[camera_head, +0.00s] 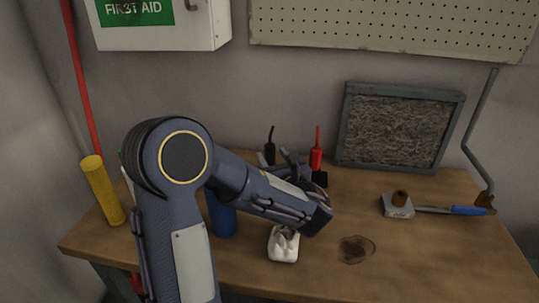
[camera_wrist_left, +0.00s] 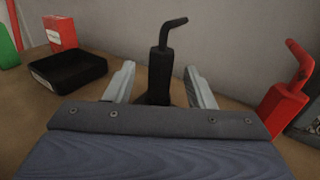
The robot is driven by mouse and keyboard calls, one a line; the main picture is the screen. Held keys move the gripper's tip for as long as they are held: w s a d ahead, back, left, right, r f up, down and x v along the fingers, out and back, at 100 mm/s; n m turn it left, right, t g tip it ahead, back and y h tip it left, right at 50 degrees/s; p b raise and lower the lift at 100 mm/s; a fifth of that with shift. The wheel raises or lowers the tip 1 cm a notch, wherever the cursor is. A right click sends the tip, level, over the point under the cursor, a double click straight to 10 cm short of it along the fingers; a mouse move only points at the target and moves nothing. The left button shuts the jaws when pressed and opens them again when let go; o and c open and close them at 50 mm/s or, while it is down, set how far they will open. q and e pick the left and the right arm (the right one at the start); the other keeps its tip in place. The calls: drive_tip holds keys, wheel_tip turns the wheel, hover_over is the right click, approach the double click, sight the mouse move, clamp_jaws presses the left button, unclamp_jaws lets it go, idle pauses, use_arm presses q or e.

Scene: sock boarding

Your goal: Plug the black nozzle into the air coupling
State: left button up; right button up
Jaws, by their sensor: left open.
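The black nozzle (camera_head: 270,149), with a bent tip, stands upright at the back of the workbench. In the left wrist view the black nozzle (camera_wrist_left: 158,65) appears between the two pale fingers of my left gripper (camera_wrist_left: 160,70), with visible gaps on both sides. My left gripper is open, and it also shows in the head view (camera_head: 291,160), near the nozzle and partly hidden by its own wrist. A grey block with a brown round fitting (camera_head: 398,203) lies at the right and may be the air coupling. My right gripper is out of view.
A red nozzle (camera_head: 316,153) stands right of the black one. A black tray (camera_wrist_left: 70,70) and red box (camera_wrist_left: 60,33) show in the left wrist view. A white object (camera_head: 284,245), blue cylinder (camera_head: 222,218) and framed grey panel (camera_head: 398,128) are on the bench (camera_head: 440,260). The right front is clear.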

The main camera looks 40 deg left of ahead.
use_arm(q)
drive_tip(key=shift+x, duration=1.4)
drive_tip(key=c, duration=1.1)
clamp_jaws()
